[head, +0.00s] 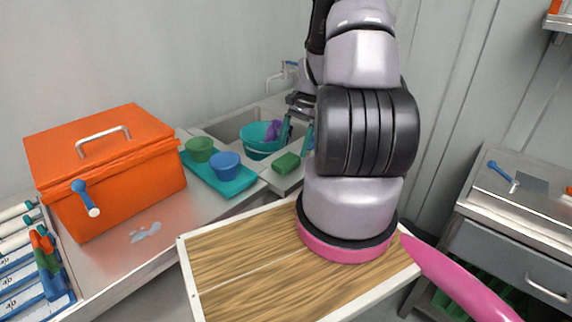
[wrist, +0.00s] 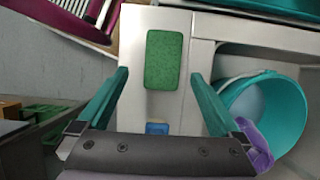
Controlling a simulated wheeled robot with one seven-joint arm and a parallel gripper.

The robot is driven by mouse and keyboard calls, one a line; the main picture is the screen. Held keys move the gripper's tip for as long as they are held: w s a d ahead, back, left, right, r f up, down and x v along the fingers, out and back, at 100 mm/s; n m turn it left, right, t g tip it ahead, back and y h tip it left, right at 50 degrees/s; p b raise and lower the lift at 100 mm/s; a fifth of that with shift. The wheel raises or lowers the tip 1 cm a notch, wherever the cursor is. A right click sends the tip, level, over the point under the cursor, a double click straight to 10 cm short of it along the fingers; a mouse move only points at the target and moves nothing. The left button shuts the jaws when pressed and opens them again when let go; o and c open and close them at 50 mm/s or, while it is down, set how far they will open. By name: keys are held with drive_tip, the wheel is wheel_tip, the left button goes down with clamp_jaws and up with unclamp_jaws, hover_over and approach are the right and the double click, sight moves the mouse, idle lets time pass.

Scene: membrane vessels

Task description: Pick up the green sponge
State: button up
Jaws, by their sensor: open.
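The green sponge (head: 286,163) lies on the light counter beside the sink in the head view, just left of my arm. In the wrist view the green sponge (wrist: 164,60) lies flat, a little beyond my fingertips and between their lines. My gripper (wrist: 160,82) is open, with its two teal fingers spread and nothing between them at the tips. In the head view my gripper (head: 296,140) hangs near the sponge, partly hidden by my arm.
A teal bucket (wrist: 264,110) with a purple cloth (wrist: 254,142) stands in the sink right of the sponge. A blue object (wrist: 157,128) lies near my gripper's palm. A teal tray (head: 221,177) holds green and blue bowls. An orange box (head: 110,170) stands further left.

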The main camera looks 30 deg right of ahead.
sight(287, 158)
drive_tip(key=x, duration=0.5)
drive_tip(key=shift+w+a, duration=0.15)
drive_tip(key=shift+a, duration=0.1)
drive_tip(key=c, duration=1.4)
drive_tip(key=shift+o, duration=0.2)
wheel_tip(287, 158, up, 10)
